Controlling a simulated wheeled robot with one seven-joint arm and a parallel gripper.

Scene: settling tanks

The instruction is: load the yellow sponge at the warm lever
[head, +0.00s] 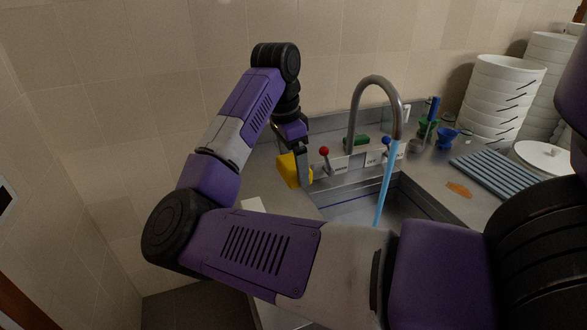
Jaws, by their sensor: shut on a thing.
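The yellow sponge (289,171) is held in my gripper (301,168) above the counter, left of the sink. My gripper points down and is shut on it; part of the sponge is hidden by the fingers. The warm lever, with a red ball (323,151) on top, stands just right of my gripper, behind the sink's left end. I cannot tell whether the sponge touches the lever.
The sink (345,212) lies partly behind my arm. A ribbed blue-grey mat (490,172), an orange patch (459,189), coloured cups (446,138) and stacked white bowls (497,100) are on the right. A tiled wall rises behind.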

